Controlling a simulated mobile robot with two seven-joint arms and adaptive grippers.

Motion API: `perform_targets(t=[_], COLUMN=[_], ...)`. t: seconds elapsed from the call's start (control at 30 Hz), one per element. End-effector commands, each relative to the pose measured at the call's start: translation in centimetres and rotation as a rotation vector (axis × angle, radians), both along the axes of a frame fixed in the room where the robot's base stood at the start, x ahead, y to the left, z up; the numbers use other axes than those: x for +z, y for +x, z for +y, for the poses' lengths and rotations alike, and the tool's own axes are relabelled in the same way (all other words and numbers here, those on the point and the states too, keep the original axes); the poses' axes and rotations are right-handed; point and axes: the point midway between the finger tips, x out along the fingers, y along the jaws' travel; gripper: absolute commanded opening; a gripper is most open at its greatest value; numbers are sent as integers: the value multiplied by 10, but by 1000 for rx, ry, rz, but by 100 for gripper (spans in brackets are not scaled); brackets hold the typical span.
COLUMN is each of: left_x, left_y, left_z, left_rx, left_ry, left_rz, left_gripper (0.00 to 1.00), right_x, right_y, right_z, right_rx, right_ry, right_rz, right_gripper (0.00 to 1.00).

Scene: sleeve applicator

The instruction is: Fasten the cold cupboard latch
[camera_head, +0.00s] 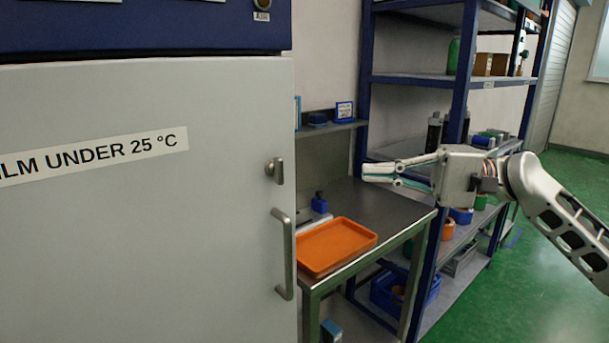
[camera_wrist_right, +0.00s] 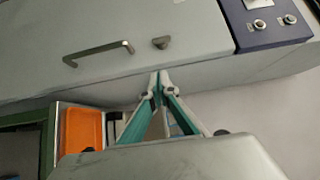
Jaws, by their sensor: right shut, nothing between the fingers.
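The cold cupboard (camera_head: 150,230) fills the left of the head view. Its grey door is closed or nearly so; I cannot tell which. The latch (camera_head: 274,170) is a small grey metal knob near the door's right edge, with its lever upright. It also shows in the right wrist view (camera_wrist_right: 161,42). The bar handle (camera_head: 284,254) is below the latch. My right gripper (camera_head: 366,173) is shut and empty, to the right of the latch and apart from it. Its fingertips (camera_wrist_right: 159,74) point toward the cupboard. My left gripper is in neither view.
A metal bench (camera_head: 387,203) stands right of the cupboard, carrying an orange tray (camera_head: 337,246) and a small blue item (camera_head: 319,204). A blue-framed shelf rack (camera_head: 416,79) stands behind my right gripper. Open green floor (camera_head: 540,270) lies at the right.

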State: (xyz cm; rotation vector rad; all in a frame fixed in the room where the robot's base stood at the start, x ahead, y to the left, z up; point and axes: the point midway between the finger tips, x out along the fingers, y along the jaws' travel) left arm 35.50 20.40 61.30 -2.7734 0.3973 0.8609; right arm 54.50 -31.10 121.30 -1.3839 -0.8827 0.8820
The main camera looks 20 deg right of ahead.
Motion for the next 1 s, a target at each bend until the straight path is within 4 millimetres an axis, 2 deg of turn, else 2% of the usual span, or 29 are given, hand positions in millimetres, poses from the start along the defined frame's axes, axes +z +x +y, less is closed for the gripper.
perform_targets(t=[0.27,0.77,1.0], left_x=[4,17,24], left_y=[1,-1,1], left_z=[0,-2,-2], left_rx=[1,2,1], left_ry=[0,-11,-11], left_rz=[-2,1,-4], left_gripper=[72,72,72], right_x=[1,4,0], right_y=[5,43,31], right_z=[10,95,122], right_rx=[1,2,0], right_ry=[0,1,-1], right_rz=[-2,-4,0], right_gripper=[0,0,0])
